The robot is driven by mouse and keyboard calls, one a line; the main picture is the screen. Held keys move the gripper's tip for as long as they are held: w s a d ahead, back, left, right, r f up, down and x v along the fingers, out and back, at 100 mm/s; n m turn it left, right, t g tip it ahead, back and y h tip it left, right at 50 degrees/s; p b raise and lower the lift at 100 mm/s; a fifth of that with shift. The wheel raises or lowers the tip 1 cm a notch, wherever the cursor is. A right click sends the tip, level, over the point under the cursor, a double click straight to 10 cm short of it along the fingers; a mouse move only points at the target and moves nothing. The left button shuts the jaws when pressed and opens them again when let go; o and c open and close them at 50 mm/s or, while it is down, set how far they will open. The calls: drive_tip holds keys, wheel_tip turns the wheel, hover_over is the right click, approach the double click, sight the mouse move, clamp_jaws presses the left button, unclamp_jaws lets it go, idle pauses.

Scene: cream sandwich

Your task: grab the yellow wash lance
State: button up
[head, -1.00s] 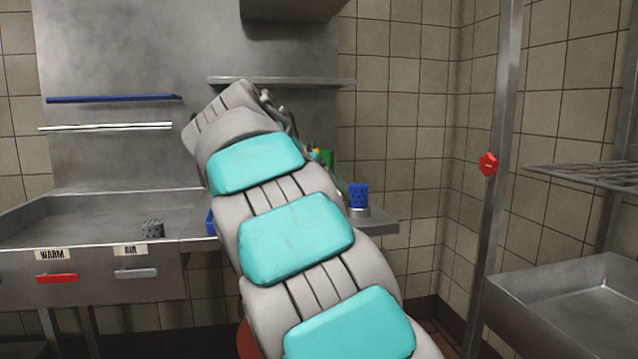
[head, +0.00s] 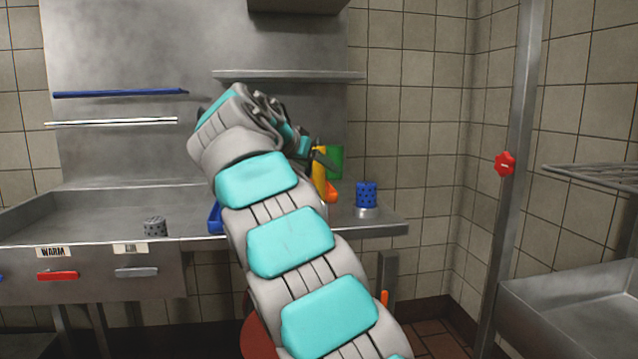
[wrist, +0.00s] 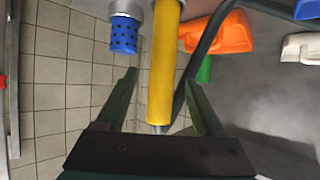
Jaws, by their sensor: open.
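The yellow wash lance (wrist: 164,62) runs down the middle of the wrist view, between the two dark fingers of my open gripper (wrist: 160,78). I cannot tell whether either finger touches it. In the head view the yellow lance (head: 319,165) shows upright at the back of the counter, beyond my bent arm. My gripper (head: 322,158) is beside it there, partly hidden by my wrist.
An orange piece (wrist: 218,34) and a dark hose (wrist: 203,50) lie close to the lance, with a green item (head: 335,161) behind. A blue perforated cup (head: 367,194) stands to the right on the counter (head: 385,229). A steel shelf (head: 290,76) is above.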

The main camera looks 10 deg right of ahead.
drive_tip(key=x, duration=0.3)
drive_tip(key=shift+w+d, duration=0.1)
drive_tip(key=shift+w, duration=0.1)
clamp_jaws()
idle(0.3)
